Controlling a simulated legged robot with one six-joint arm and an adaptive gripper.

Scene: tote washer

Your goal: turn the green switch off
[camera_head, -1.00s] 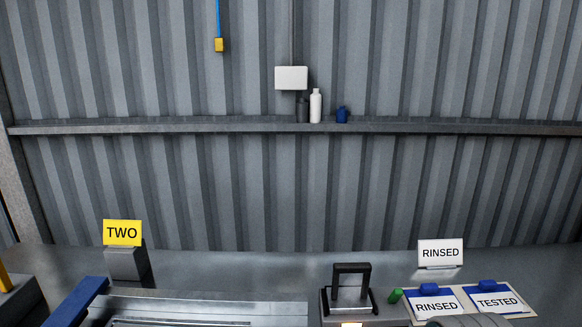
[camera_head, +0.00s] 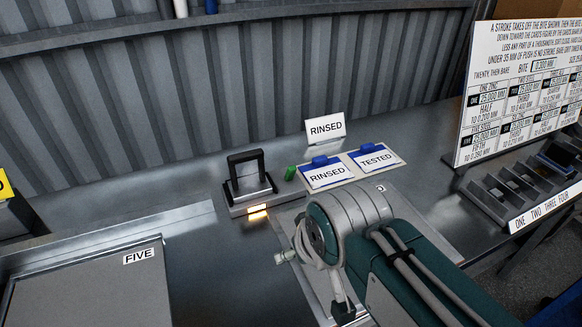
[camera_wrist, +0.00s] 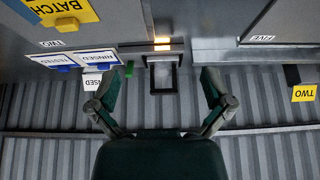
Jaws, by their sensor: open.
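A small green piece (camera_head: 290,173), the only green thing on the bench that could be the switch, sits right of a black upright frame handle (camera_head: 247,168). Its on or off position is too small to tell. The handle's grey base has a lit amber lamp (camera_head: 257,213). In the wrist view, which is upside down, the green piece (camera_wrist: 129,69) is near the left finger and the handle (camera_wrist: 163,76) appears between the fingers. My gripper (camera_wrist: 162,77) is open and empty, apart from both. In the head view my arm hides the bench front.
RINSED and TESTED cards (camera_head: 350,167) lie right of the green piece, with a standing RINSED sign (camera_head: 325,128) behind. A large text board (camera_head: 520,90) and a row of dark bins (camera_head: 510,190) stand at right. A FIVE-labelled lid (camera_head: 90,285) is at left.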

